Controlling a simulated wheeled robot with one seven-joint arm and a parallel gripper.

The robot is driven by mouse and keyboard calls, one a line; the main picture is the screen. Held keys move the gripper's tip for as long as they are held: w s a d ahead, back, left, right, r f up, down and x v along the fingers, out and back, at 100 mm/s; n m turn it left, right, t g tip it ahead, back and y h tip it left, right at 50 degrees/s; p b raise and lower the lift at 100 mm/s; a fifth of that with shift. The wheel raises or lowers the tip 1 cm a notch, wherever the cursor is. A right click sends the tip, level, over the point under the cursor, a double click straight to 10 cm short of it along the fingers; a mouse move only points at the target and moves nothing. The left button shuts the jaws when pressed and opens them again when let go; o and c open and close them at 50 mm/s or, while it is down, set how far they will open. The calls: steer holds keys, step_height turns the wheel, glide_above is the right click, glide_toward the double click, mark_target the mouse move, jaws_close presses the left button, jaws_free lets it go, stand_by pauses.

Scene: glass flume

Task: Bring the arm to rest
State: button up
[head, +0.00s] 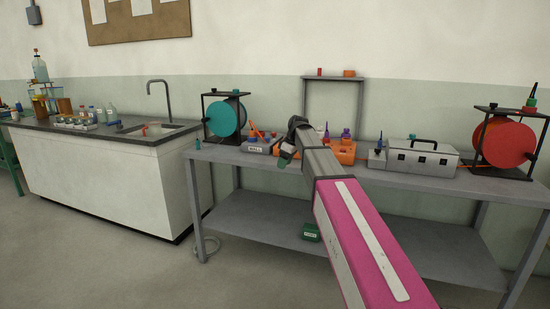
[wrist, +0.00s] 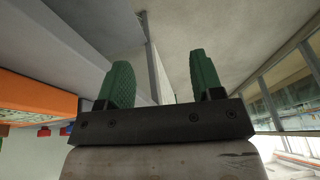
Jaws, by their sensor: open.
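My arm reaches forward from the lower right in the head view, its pink and grey links stretching over the front of the grey bench (head: 397,183). My gripper (head: 284,156) is at its far end, small and partly turned away, near the bench's front edge. In the wrist view my gripper (wrist: 160,85) shows two green ridged fingers standing well apart with nothing between them. The arm hides part of the bench top and lower shelf.
On the bench stand a teal reel (head: 222,119), a grey bin (head: 258,146), an orange block (head: 343,153), a grey case (head: 424,158) and a red reel (head: 503,144). A sink counter (head: 95,175) stands left. The floor (head: 110,255) in front is clear.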

steer(key=s+d+f+m+h, duration=0.1)
steer(key=s+d+f+m, duration=0.3)
steer(key=s+f, duration=0.6)
steer(key=s+d+f+m+h, duration=0.1)
steer(key=s+d+f+m, duration=0.4)
steer(key=s+f, duration=0.5)
steer(key=s+d+f+m+h, duration=0.1)
steer(key=s+d+f+m, duration=0.3)
steer(key=s+f, duration=0.6)
steer(key=shift+d+f+h, duration=0.3)
steer(key=shift+d+f, duration=0.55)
steer(key=shift+d, duration=0.1)
